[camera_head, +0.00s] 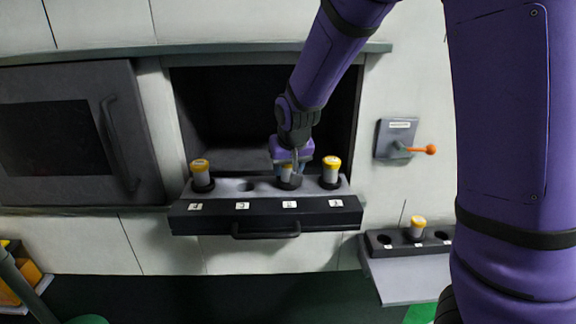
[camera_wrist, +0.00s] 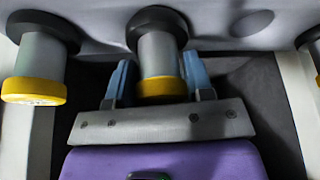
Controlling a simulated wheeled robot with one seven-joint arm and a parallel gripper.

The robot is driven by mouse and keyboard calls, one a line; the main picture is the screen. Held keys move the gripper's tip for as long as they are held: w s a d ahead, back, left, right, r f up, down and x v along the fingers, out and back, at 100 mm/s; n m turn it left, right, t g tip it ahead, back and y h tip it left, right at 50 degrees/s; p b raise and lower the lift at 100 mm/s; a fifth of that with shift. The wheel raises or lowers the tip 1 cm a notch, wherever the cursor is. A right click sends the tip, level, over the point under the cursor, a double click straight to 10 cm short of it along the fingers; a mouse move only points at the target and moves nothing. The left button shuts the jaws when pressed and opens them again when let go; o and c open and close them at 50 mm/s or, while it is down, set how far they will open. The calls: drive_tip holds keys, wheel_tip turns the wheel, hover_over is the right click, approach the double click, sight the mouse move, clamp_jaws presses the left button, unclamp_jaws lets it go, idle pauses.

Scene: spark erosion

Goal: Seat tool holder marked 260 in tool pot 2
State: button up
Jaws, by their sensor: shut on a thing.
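My gripper (camera_head: 290,165) is at the third pot from the left in the pulled-out pot drawer (camera_head: 265,220). In the wrist view its blue fingers (camera_wrist: 160,85) are shut around a grey tool holder with a yellow cap (camera_wrist: 160,60). The holder's far end meets a black ring at the pot; I cannot tell whether it is fully seated. I cannot read its marking. The label below this pot (camera_head: 289,204) seems to read 2, but it is small.
Other yellow-capped holders stand in the leftmost pot (camera_head: 201,175) and rightmost pot (camera_head: 331,173). The second pot (camera_head: 246,186) is empty. A side rack (camera_head: 375,243) at right holds one holder (camera_head: 417,228) between two empty holes. A lever with an orange knob (camera_head: 429,149) is on the wall.

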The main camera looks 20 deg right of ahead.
drive_tip(key=shift+f, duration=0.25)
drive_tip(key=o, duration=1.3)
drive_tip(key=shift+c, duration=0.2)
drive_tip(key=w+r+v, duration=0.1)
drive_tip(key=w+v, duration=0.1)
drive_tip(key=v, duration=1.5)
drive_tip(key=shift+w, duration=0.25)
drive_tip(key=shift+d+r, duration=0.15)
drive_tip(key=s+d, duration=0.3)
drive_tip(key=s, duration=0.9)
drive_tip(key=s+d+n, duration=0.1)
drive_tip(key=s+d, duration=0.3)
drive_tip(key=s, duration=0.9)
drive_tip(key=shift+t, duration=0.3)
